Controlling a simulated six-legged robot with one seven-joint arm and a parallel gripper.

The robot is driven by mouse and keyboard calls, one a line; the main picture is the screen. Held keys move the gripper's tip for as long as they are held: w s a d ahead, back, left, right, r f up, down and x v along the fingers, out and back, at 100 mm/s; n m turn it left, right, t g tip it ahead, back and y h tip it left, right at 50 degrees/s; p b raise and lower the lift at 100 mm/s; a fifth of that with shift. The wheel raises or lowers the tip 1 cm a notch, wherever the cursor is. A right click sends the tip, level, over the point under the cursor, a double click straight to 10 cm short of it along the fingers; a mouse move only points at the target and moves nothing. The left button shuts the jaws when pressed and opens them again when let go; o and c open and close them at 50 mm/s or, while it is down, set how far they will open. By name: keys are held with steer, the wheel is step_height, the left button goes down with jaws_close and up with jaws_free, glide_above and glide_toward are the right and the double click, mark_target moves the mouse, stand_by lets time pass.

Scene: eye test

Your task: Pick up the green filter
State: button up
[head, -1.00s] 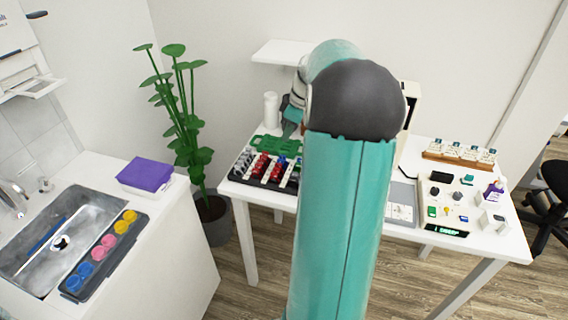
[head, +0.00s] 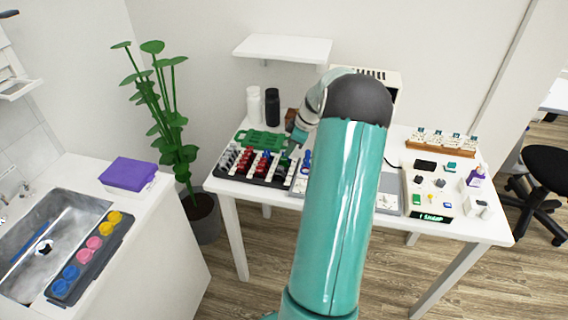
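I cannot single out the green filter for sure at this size. A black tray (head: 225,173) on the white table holds rows of small grey, red, blue and dark pieces. A flat green rack (head: 258,139) lies behind it. A small green block (head: 416,199) sits on the pale panel (head: 409,180) at the right. My teal arm crosses the middle of the view and hides part of the table. My gripper (head: 297,138) is near the tray's back right corner, above the table. Its fingers are too small and partly hidden to tell open from shut.
A white bottle (head: 254,105) and a black bottle (head: 272,107) stand behind the tray, under a wall shelf (head: 283,47). A wooden rack (head: 441,142) and a purple bottle (head: 476,177) stand at the right. A plant (head: 175,130) and a sink counter (head: 100,245) are at left.

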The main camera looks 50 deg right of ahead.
mark_target(284, 157)
steer(key=x, duration=0.4)
steer(key=shift+w+f, duration=0.2)
steer(key=shift+f, duration=0.15)
jaws_close()
steer(key=shift+r, duration=0.1)
